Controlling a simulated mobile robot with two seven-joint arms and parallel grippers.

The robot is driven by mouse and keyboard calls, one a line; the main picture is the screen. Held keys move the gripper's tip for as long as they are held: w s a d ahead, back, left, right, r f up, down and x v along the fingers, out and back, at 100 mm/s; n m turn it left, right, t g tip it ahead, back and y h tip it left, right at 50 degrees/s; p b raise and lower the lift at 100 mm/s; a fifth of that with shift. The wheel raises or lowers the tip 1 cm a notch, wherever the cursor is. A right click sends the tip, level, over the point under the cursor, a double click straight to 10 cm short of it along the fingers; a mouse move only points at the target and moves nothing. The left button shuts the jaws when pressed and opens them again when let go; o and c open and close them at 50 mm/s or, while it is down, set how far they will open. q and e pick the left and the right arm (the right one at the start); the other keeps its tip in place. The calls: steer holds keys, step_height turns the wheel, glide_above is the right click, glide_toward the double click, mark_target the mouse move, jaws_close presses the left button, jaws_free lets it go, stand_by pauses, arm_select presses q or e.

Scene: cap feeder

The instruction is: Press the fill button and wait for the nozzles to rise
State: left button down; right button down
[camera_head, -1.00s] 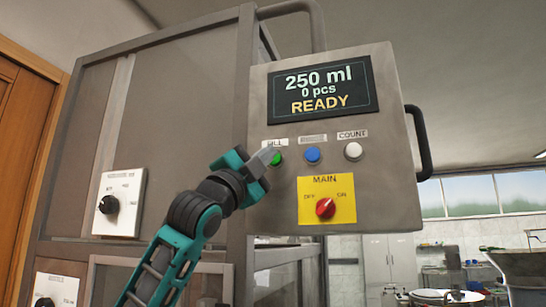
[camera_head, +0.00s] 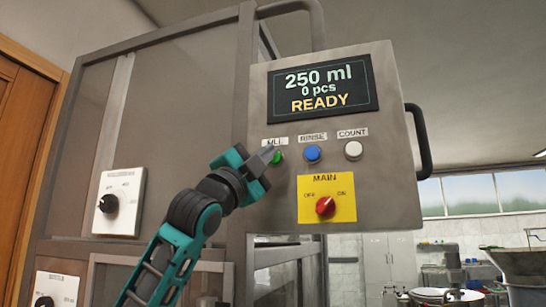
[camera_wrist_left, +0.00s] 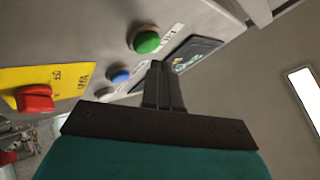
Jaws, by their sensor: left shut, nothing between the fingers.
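The green fill button (camera_head: 277,158) is on the grey control panel (camera_head: 385,190), under the label FILL. It also shows in the left wrist view (camera_wrist_left: 146,41). My left gripper (camera_head: 268,153) is shut and empty, with its fingertips close to the green button in the head view. In the left wrist view the shut fingertips (camera_wrist_left: 158,68) appear just beside the button, and I cannot tell whether they touch it. The display (camera_head: 319,91) reads 250 ml, 0 pcs, READY. The nozzles are not in view. My right gripper is not in view.
A blue RINSE button (camera_head: 312,153) and a white COUNT button (camera_head: 353,150) sit right of the green one. Below is the red MAIN switch (camera_head: 325,207) on a yellow plate. A dark handle (camera_head: 419,143) is on the panel's right side. Another knob (camera_head: 108,204) is at left.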

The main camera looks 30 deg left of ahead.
arm_select(q)
steer(key=shift+w, duration=0.2)
stand_by(0.6)
steer(key=shift+w+a+h, duration=0.1)
steer(key=shift+w+h, duration=0.15)
steer(key=shift+h, duration=0.05)
steer(key=shift+w+a, duration=0.1)
steer(key=shift+w, duration=0.35)
stand_by(0.7)
steer(key=shift+s, duration=0.85)
steer(key=shift+s+d+b, duration=0.25)
steer(key=shift+s, duration=0.55)
steer(key=shift+s+d+b, duration=0.25)
steer(key=shift+s, duration=0.6)
steer(key=shift+s+d+b, duration=0.25)
steer(key=shift+s, duration=0.55)
